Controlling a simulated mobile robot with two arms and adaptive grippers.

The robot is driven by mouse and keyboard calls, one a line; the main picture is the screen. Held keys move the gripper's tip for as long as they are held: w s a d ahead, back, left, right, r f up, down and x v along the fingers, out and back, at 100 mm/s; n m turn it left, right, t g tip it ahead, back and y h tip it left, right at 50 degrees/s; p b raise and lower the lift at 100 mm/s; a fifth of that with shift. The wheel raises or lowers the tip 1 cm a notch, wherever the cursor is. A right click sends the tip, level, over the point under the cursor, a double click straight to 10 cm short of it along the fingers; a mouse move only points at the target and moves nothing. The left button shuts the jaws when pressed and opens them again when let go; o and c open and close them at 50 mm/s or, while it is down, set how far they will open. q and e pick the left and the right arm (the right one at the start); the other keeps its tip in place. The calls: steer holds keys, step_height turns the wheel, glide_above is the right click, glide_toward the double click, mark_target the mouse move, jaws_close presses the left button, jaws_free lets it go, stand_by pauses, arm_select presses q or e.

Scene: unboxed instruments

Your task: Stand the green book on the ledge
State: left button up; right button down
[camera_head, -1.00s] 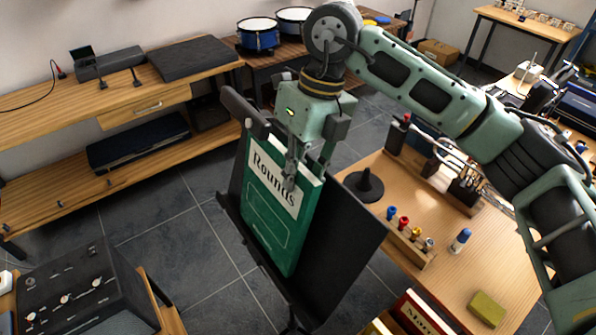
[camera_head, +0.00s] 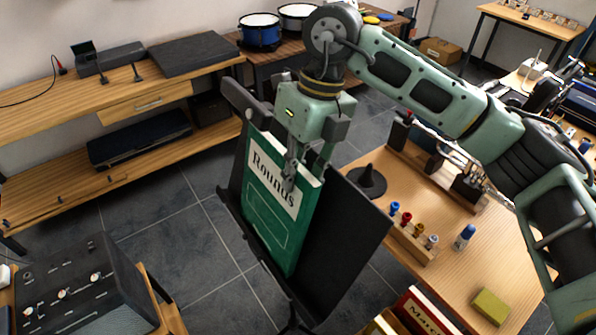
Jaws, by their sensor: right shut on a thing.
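The green book (camera_head: 272,222) with a white "Rounds" label stands upright, slightly tilted in the picture, against the black music stand (camera_head: 334,236). Its lower edge is at the stand's ledge (camera_head: 238,230); I cannot tell whether it rests on it. My right gripper (camera_head: 306,178) comes down from above and is shut on the book's top edge, with one finger over the label. The far finger is partly hidden behind the book. My left gripper is not in view.
A wooden table (camera_head: 468,258) to the right holds a black cone-shaped stand (camera_head: 366,182), a rack of coloured pieces (camera_head: 412,240) and a yellow-green block (camera_head: 490,307). A black panel box (camera_head: 80,290) is at lower left. Open floor lies left of the stand.

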steer(key=shift+a+f+b, duration=0.1)
steer(key=shift+f+b, duration=0.2)
steer(key=shift+f, duration=0.05)
steer(key=c, duration=1.6)
jaws_free()
steer(key=shift+o, duration=0.2)
steer(key=v, duration=1.2)
steer(key=shift+f, duration=0.1)
